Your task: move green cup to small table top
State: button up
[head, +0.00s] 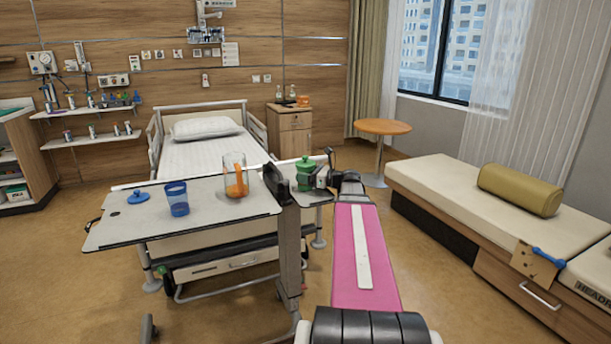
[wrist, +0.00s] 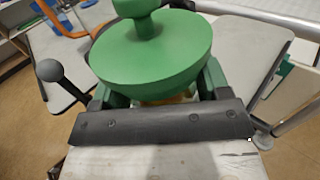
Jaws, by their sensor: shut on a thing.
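The green cup (head: 306,172) has a lid with a knob and is at the right part of the overbed table (head: 110,236) in the head view. In the wrist view the green cup (wrist: 150,50) fills the upper middle, lid toward the camera. My gripper (head: 318,179) is shut on the green cup, with a finger on each side of it. The lid hides most of the cup body and the contact. I cannot tell whether the cup touches the table. The small round table top (head: 382,126) is orange-brown, stands at the back right, and is bare.
A blue cup (head: 177,198), a blue lid (head: 138,197) and a glass jug with orange parts (head: 236,175) stand on the overbed table. A bed (head: 205,150) is behind it. A bench (head: 440,185) with a bolster (head: 520,190) is at the right. Floor between table and bench is clear.

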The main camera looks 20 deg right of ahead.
jog(key=o, duration=1)
jog(key=shift+f, duration=0.1)
jog(key=v, duration=1.2)
jog(key=shift+s, duration=0.1)
